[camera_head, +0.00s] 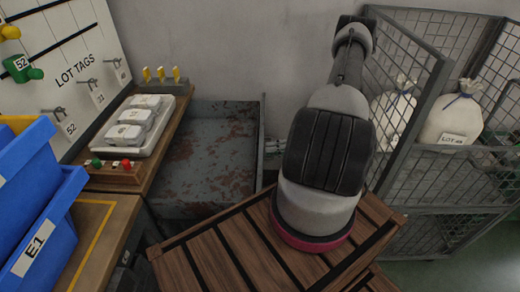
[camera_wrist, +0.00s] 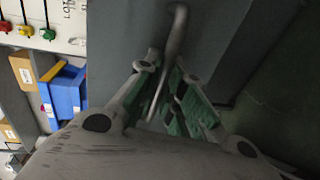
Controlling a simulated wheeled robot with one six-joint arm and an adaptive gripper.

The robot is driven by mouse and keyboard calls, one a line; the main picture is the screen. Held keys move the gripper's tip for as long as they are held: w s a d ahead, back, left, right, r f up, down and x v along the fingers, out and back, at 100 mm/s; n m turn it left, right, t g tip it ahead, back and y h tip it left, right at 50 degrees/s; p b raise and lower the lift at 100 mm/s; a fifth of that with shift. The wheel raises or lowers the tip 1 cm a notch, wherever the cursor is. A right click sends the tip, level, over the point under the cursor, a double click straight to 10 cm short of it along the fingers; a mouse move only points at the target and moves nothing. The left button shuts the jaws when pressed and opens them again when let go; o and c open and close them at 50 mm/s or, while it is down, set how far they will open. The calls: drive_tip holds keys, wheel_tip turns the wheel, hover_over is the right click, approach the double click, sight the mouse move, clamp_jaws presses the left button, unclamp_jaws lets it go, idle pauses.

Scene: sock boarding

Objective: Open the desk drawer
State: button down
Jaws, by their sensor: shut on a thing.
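In the wrist view, a plain blue-grey panel (camera_wrist: 118,35) fills the upper middle; it looks like the desk drawer's front. A slim grey metal handle (camera_wrist: 177,32) stands out from it and runs down between my fingers. My gripper (camera_wrist: 164,78), with green finger pads, is shut on the handle. Whether the drawer stands open cannot be told from this view. In the head view my arm hides my gripper, and neither the handle nor the drawer front can be made out.
In the head view, a slatted wooden top (camera_head: 225,253) lies below my arm. A rusty metal tray (camera_head: 208,160) is behind it. A wire cage (camera_head: 432,190) with white sacks (camera_head: 452,122) stands right. Blue bins (camera_head: 45,225) and a lot-tag board (camera_head: 75,45) are left.

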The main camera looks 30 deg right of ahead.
drive_tip(key=shift+v, duration=0.85)
drive_tip(key=shift+f, duration=0.15)
drive_tip(key=c, duration=1.5)
unclamp_jaws()
